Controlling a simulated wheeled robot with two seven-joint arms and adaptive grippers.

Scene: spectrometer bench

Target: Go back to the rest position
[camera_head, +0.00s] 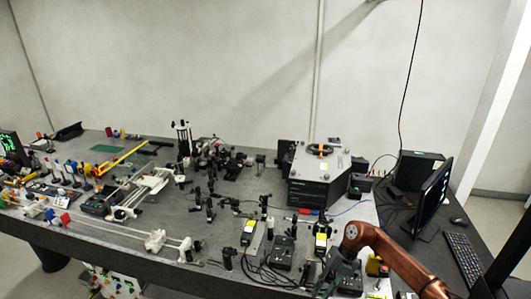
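My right arm comes in from the lower right with a brown link. My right gripper (338,277) is a dark shape at the bottom of the view, over the front right part of the optical bench (120,240). Its fingers are small and dark, so I cannot tell whether they are open or shut, or whether anything is between them. My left gripper is not in view.
A grey box instrument (318,180) stands at the back right of the bench. A monitor (432,198) and keyboard (464,258) are at the right. Black controller boxes (282,252) with cables lie near my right gripper. Several optic mounts and coloured parts crowd the left.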

